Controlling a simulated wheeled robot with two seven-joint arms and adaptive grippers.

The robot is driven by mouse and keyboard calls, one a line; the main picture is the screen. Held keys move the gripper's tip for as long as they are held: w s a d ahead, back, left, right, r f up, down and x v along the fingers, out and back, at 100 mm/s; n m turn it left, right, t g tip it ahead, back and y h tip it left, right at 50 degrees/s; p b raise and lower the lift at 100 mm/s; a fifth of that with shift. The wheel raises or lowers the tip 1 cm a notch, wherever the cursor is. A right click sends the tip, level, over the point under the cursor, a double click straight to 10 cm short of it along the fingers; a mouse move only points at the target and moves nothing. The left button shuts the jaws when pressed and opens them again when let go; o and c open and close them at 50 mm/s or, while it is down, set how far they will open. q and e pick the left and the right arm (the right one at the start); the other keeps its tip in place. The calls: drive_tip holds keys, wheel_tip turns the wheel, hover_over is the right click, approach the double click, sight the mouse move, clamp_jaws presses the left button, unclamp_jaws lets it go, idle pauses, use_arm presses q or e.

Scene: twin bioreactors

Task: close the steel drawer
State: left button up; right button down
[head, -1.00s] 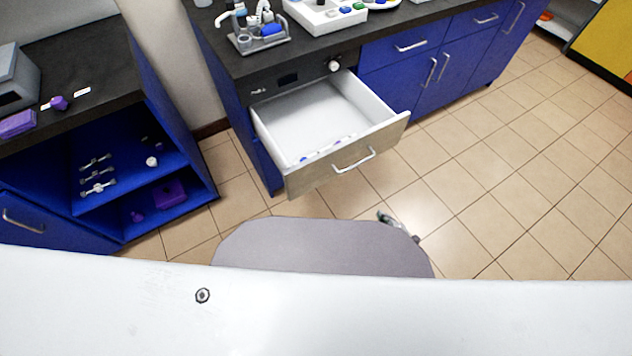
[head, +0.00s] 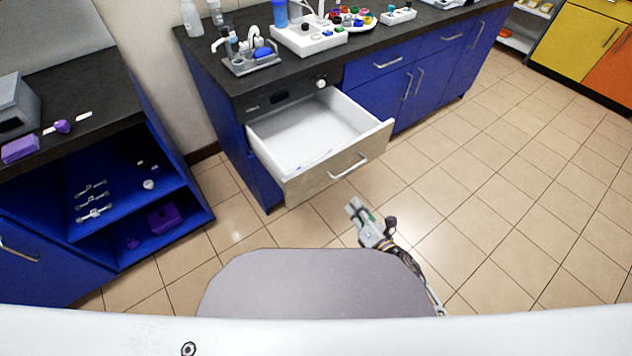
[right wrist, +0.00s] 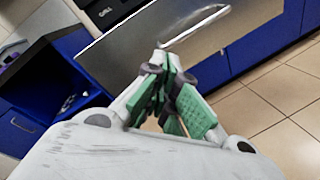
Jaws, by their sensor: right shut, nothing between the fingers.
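The steel drawer (head: 328,179) is pulled well out of the blue cabinet under the dark counter in the head view. Its white inside shows, with small light items low near the front panel. A bar handle (head: 349,166) sits on its steel front. My right gripper (head: 354,206) is shut and empty, in front of the drawer and below the handle, apart from it in the head view. In the right wrist view the green-padded fingers (right wrist: 172,122) are together, with the steel front (right wrist: 150,55) and its handle (right wrist: 198,26) ahead. My left gripper is not in view.
The counter (head: 300,67) above holds a white rack (head: 308,40) and other lab items. An open blue shelf unit (head: 140,225) stands at the left. Tiled floor (head: 480,200) is free to the right and in front of the drawer.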

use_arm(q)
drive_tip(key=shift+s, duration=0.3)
use_arm(e)
drive_tip(key=a+r+n+y, duration=0.1)
drive_tip(key=n, duration=0.2)
drive_tip(key=s+a+n+y, duration=0.1)
drive_tip(key=n, duration=0.3)
drive_tip(key=s+a+r+n+y, duration=0.1)
drive_tip(key=n, duration=0.3)
drive_tip(key=shift+a+r, duration=0.2)
drive_tip(key=shift+r, duration=0.1)
drive_tip(key=shift+w+a, duration=0.1)
drive_tip(key=shift+w, duration=0.05)
